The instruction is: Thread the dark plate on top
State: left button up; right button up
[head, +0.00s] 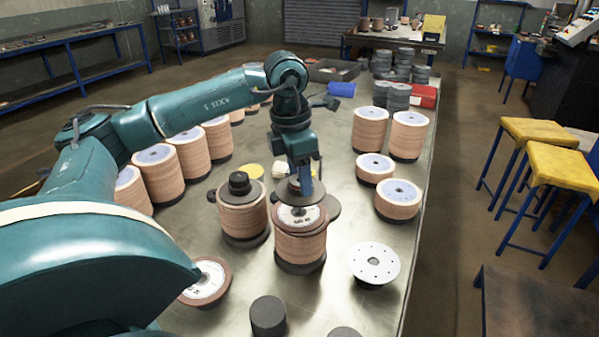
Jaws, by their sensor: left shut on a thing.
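My left gripper (304,196) points down over the middle stack of tan flap discs (300,246). It is shut on a dark grey plate (284,191), which is partly hidden by the gripper. The plate is held close above the stack's top disc, which has a white printed label (297,217). I cannot tell whether the plate touches the stack. Just left, another stack (243,222) carries a dark plate with a black knob (239,183) on top. My right gripper is not in view.
A loose flap disc (205,281), a white holed disc (374,263) and a black cylinder (268,316) lie in front. Several disc stacks stand along the left and right sides. The table's right edge is near.

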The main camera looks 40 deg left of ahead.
aim_at(300, 195)
pick_arm(q)
jog(key=shift+f+b, duration=0.35)
jog(key=shift+f, duration=0.1)
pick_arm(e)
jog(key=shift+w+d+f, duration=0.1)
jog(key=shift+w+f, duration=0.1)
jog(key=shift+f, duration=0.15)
pick_arm(q)
jog(key=shift+f+b, duration=0.7)
jog(key=shift+f, duration=0.2)
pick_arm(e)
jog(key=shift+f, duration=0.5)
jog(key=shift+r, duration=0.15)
pick_arm(q)
jog(key=shift+f+b, duration=0.7)
jog(key=shift+f, duration=0.15)
jog(key=shift+f+b, duration=0.3)
jog(key=shift+f, duration=0.15)
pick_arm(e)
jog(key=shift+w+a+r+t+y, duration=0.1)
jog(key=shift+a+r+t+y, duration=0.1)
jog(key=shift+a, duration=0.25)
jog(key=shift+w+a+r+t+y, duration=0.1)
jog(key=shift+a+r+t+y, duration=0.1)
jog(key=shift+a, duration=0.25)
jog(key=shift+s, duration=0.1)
